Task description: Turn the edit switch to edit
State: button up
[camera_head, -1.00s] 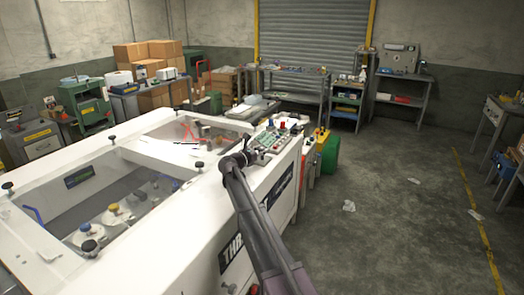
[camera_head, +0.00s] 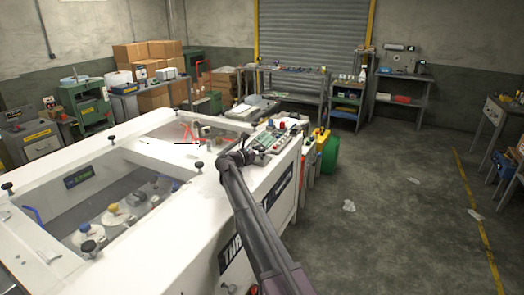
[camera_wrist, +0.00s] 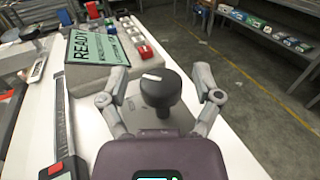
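A dark rotary switch knob (camera_wrist: 160,90) with a white mark on top stands on a grey plate on the white machine top, in the wrist view. My gripper (camera_wrist: 162,84) is open, with one finger on each side of the knob. I cannot tell whether either finger touches it. In the head view my gripper (camera_head: 238,158) is over the right edge of the white machine (camera_head: 210,180), near the control panel, and hides the knob. Any lettering around the knob is not readable.
A control panel with a green READY screen (camera_wrist: 95,46) and red and white buttons (camera_wrist: 144,50) lies just beyond the knob. A caliper-like tool (camera_wrist: 63,125) lies at the left. Open floor (camera_head: 390,220) is at the right.

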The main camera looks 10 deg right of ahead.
jog(key=shift+s, duration=0.1)
jog(key=v, duration=1.2)
dwell(0.5)
